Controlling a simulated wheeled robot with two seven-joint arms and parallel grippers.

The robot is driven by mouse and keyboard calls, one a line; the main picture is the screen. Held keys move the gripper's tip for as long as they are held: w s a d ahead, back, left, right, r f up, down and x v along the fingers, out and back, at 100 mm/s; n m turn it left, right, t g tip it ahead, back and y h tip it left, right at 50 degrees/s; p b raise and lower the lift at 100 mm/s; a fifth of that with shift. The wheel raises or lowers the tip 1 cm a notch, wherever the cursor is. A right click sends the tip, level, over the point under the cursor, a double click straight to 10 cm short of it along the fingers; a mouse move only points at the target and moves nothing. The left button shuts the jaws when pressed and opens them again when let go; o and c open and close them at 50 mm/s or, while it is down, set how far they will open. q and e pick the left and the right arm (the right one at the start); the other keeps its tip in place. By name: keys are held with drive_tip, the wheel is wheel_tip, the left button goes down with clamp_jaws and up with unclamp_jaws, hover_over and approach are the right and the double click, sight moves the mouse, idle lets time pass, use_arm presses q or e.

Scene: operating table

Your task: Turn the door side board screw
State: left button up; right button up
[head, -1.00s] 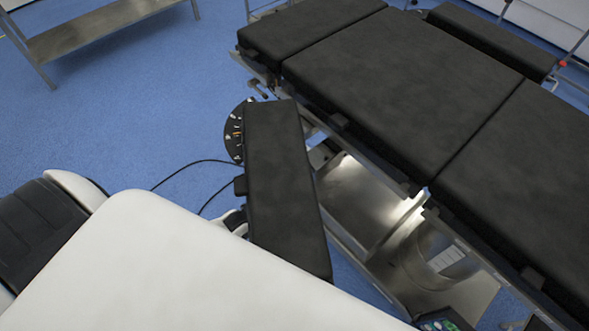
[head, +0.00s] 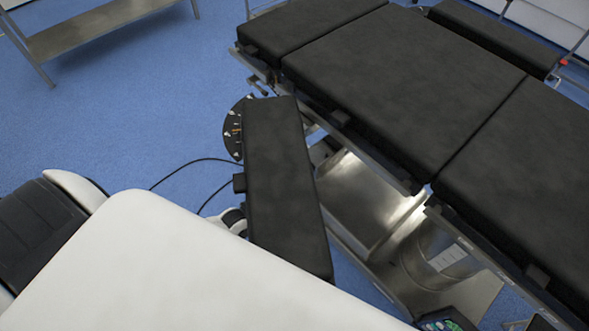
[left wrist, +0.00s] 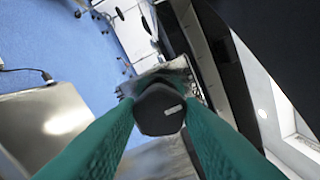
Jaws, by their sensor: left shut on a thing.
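In the left wrist view, the green fingers of my left gripper (left wrist: 158,117) reach in from both sides and are shut on a dark, many-sided screw knob (left wrist: 155,107) with a small pale mark. A metal bracket stands just behind the knob. In the head view, the black padded side board (head: 283,185) sits at an angle beside the operating table (head: 410,85). The knob and my left gripper are hidden in the head view. My right gripper is in neither view.
A dark round disc (head: 234,130) shows beside the side board. A black cable (head: 190,171) crosses the blue floor (head: 130,110). A metal bench (head: 105,30) stands at the far left. Open floor lies between the bench and the table.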

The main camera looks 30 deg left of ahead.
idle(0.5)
use_arm(q)
drive_tip(key=o, duration=1)
drive_tip(key=b+v, duration=0.1)
drive_tip(key=v, duration=1.1)
